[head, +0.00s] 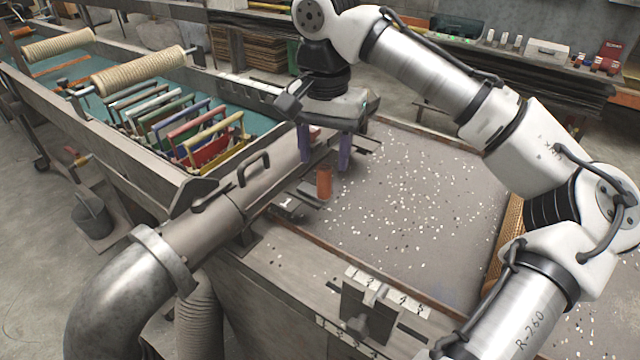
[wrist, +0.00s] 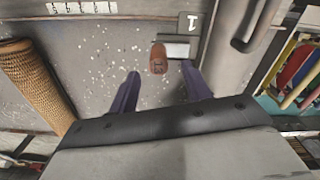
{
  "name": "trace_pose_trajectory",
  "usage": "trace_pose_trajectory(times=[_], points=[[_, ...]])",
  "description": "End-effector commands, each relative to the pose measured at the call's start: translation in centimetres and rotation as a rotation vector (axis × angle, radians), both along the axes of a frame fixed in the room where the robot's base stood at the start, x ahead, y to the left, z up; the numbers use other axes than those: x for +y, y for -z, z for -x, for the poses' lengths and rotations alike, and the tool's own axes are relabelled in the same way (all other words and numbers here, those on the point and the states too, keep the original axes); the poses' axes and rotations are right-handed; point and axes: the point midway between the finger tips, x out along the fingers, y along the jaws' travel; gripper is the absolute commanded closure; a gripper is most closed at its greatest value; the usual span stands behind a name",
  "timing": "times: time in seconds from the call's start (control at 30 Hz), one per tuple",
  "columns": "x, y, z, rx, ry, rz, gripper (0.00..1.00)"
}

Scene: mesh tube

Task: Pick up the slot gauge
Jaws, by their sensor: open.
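The slot gauge appears to be the piece with an upright orange-brown cylindrical handle (head: 324,183) and a flat silver metal part beside it, near the tray's left edge. In the wrist view its handle (wrist: 158,58) lies ahead of and between my fingertips, with the silver part (wrist: 177,48) to its right. My gripper (head: 325,162) points down with two purple fingers spread apart, just above and behind the handle. In the wrist view my gripper (wrist: 160,71) is open and empty. I cannot tell the exact height between fingertips and handle.
A metal duct with a black handle (head: 254,168) runs close on the left. A small plate marked 1 (wrist: 190,22) lies by the gauge. The grey tray (head: 450,190) holds scattered pale chips. A numbered bracket (head: 370,310) stands in front. A woven mesh tube (wrist: 35,75) lies left in the wrist view.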

Motion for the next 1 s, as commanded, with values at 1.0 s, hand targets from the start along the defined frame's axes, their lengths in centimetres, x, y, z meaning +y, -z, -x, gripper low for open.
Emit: trace_pose_trajectory(times=[1.0], points=[[-0.1,6.0,0.3,-0.001,-0.002,0.0,0.79]])
